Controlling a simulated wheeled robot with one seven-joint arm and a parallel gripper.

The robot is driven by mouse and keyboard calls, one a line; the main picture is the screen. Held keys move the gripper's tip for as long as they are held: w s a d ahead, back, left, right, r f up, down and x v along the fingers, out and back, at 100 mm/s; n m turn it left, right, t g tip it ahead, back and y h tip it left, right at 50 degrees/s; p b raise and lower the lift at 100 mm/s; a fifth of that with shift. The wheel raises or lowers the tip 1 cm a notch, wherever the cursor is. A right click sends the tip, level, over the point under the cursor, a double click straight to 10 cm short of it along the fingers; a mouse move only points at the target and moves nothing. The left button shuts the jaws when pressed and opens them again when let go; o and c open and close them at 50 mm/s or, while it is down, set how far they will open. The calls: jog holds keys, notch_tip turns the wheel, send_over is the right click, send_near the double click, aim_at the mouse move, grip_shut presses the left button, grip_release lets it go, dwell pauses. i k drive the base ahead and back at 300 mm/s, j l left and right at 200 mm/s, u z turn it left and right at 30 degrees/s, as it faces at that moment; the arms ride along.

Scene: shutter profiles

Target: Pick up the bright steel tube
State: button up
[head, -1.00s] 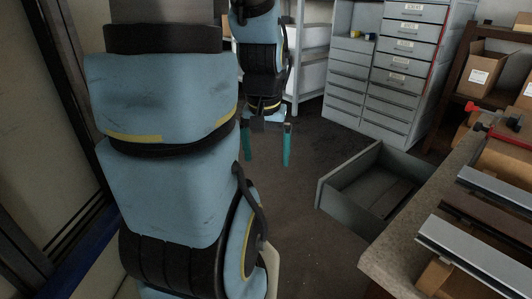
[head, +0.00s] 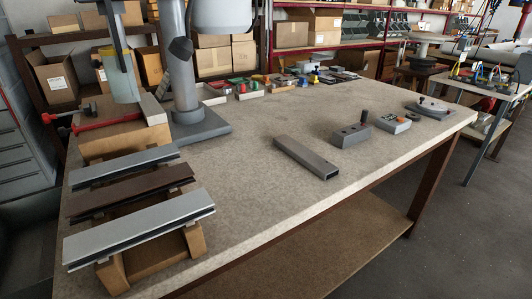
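A grey rectangular tube (head: 306,158) with an open hollow end lies flat on the workbench (head: 250,205), near its front edge. It is the only piece that clearly shows as a tube, and its finish looks dull grey. At the left, two silver profiles, one far (head: 124,166) and one near (head: 140,227), and a brown profile (head: 130,190) between them lie side by side across wooden supports (head: 150,260). My gripper is not in view.
A machine with a grey column and base (head: 190,128) stands behind the profiles. A red clamp (head: 95,125) lies beside it. A grey block with a black knob (head: 350,134) and a control box (head: 392,122) stand right of the tube. The bench middle is clear.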

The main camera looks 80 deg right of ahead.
aim_at(321, 167)
jog(key=k+l+u, duration=0.2)
jog(key=k+l, duration=0.3)
jog(key=k+l+u, duration=0.25)
jog(key=k+l, duration=0.15)
jog(key=k, duration=0.2)
jog(key=k+l+u, duration=0.2)
jog(key=k, duration=0.4)
jog(key=k+l+u, duration=0.2)
jog(key=k, duration=0.45)
jog(key=k+l+u, duration=0.25)
jog(key=k, duration=0.4)
